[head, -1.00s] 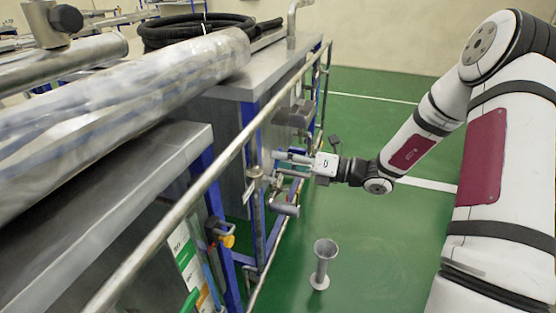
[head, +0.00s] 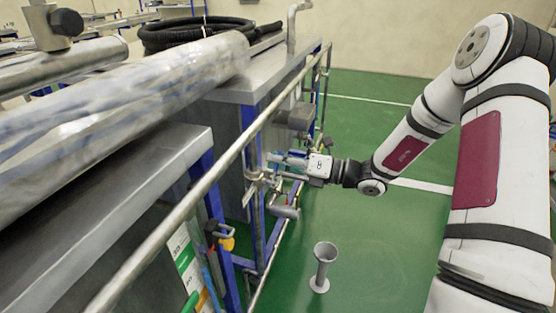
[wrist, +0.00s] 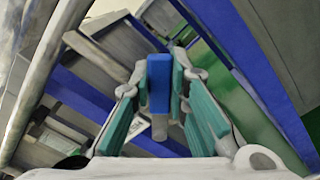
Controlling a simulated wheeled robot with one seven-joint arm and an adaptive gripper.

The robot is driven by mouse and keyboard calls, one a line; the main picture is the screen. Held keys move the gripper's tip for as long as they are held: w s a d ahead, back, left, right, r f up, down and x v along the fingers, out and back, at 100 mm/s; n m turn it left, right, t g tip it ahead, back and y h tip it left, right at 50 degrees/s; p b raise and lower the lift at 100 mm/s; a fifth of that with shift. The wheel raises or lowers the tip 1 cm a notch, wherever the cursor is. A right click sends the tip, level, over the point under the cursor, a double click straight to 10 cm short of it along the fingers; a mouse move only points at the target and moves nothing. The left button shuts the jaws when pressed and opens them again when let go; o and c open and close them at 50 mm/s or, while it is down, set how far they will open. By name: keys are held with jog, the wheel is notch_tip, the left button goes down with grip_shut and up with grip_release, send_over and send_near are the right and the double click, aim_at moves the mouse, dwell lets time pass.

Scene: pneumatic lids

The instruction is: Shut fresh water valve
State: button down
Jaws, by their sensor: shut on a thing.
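A blue valve handle with a bare metal end (wrist: 159,72) stands between my fingers in the wrist view. My gripper (wrist: 161,98) is shut on this handle, with its teal pads on either side of it. In the head view my gripper (head: 276,163) reaches left to the metal pipework beside the blue frame post. The handle is too small and covered by the fingers to make out there. A metal fitting (head: 256,177) sits just below and left of the fingertips. Which line the valve serves cannot be read.
A long metal rail (head: 190,205) runs along the machine's front, close to my gripper. Grey cylindrical fittings (head: 286,211) stick out below it. A grey funnel-topped stand (head: 322,268) is on the green floor. A yellow-and-black padlock-like part (head: 222,236) hangs at lower left.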

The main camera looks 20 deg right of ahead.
jog(key=m+p, duration=0.2)
jog(key=p, duration=0.1)
jog(key=shift+w+d+f, duration=0.15)
jog(key=shift+f, duration=0.1)
jog(key=shift+w+d+f+m+p, duration=0.2)
jog(key=shift+f+m+p, duration=0.2)
jog(key=shift+m+p, duration=0.55)
jog(key=shift+w+d+f+m+p, duration=0.15)
jog(key=shift+f+m+p, duration=0.55)
jog(key=shift+m, duration=0.6)
jog(key=shift+w+f+m+p, duration=0.1)
jog(key=shift+f+m+p, duration=0.4)
jog(key=shift+f+m, duration=0.55)
jog(key=shift+r, duration=0.25)
jog(key=c, duration=1.5)
grip_release()
